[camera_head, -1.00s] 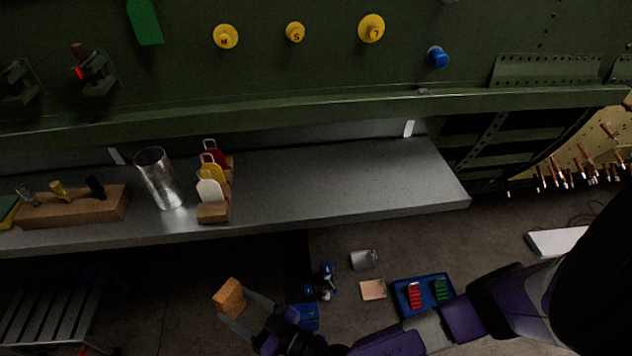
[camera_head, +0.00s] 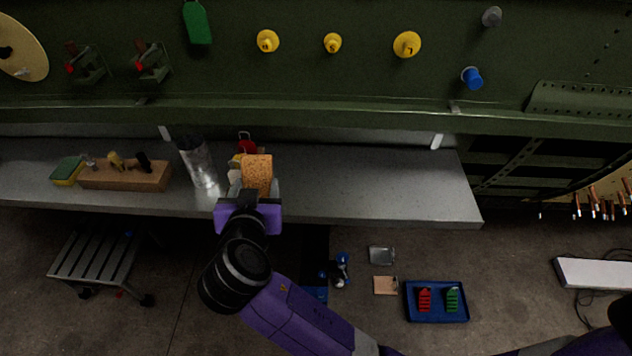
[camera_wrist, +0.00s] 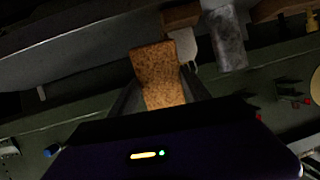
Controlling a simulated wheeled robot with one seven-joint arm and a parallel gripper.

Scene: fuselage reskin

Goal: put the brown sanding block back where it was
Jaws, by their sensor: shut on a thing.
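The brown sanding block (camera_head: 257,173) is held upright in my gripper (camera_head: 256,188), which is shut on it. In the head view it is in front of the tag rack on the grey shelf (camera_head: 370,185) and hides most of that rack. In the wrist view the block (camera_wrist: 158,75) stands between the two dark fingers of my gripper (camera_wrist: 160,95). Whether the block touches the shelf or is above it, I cannot tell.
A clear cylinder (camera_head: 198,163) stands left of the block. A wooden holder (camera_head: 125,176) with tools and a green-yellow sponge (camera_head: 68,170) are further left. The shelf's right part is clear. A blue tray (camera_head: 437,312) lies on the floor.

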